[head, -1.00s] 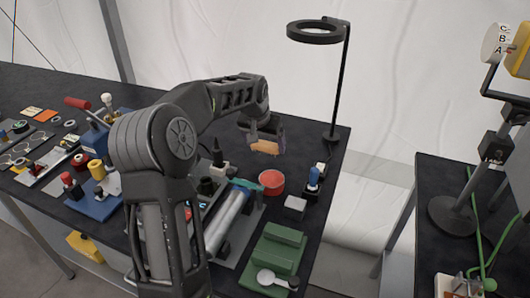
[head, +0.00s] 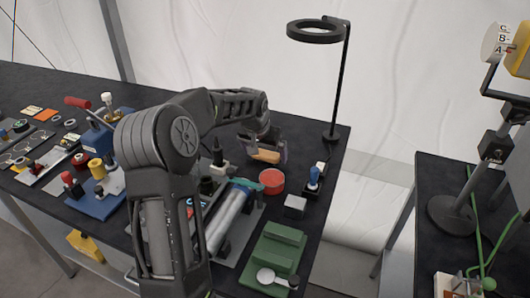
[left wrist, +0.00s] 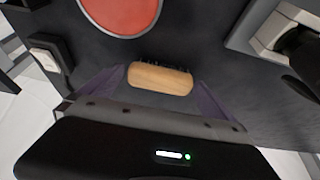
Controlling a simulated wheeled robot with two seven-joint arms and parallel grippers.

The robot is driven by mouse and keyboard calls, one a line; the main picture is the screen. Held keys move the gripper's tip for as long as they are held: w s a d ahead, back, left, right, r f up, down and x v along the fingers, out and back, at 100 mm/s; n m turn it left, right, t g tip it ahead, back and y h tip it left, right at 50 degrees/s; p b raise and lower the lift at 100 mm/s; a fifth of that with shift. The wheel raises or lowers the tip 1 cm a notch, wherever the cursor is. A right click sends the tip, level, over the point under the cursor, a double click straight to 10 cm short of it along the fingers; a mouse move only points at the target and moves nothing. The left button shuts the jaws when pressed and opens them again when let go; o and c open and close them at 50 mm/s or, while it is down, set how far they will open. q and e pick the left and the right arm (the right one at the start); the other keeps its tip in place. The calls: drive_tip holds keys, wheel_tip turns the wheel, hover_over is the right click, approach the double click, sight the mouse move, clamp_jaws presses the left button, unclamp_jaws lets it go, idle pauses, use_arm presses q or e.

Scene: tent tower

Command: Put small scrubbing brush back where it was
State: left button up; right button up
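The small scrubbing brush (head: 265,156) has a light wooden block with dark bristles. My left gripper (head: 264,151) is around the brush, one finger by each end. My right gripper is not in view.
A ring lamp (head: 315,32) on a black post stands at the far right. A blue-topped item (head: 314,175), a grey block (head: 295,206) and green blocks (head: 277,246) stand to the right. A roller device (head: 228,215) is close in front. Bare table lies around the brush.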

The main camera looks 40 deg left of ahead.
use_arm(q)
drive_tip(key=shift+r, duration=0.1)
drive_tip(key=shift+s+r, duration=0.15)
drive_tip(key=shift+r, duration=0.4)
drive_tip(key=b+v, duration=0.1)
drive_tip(key=v, duration=1)
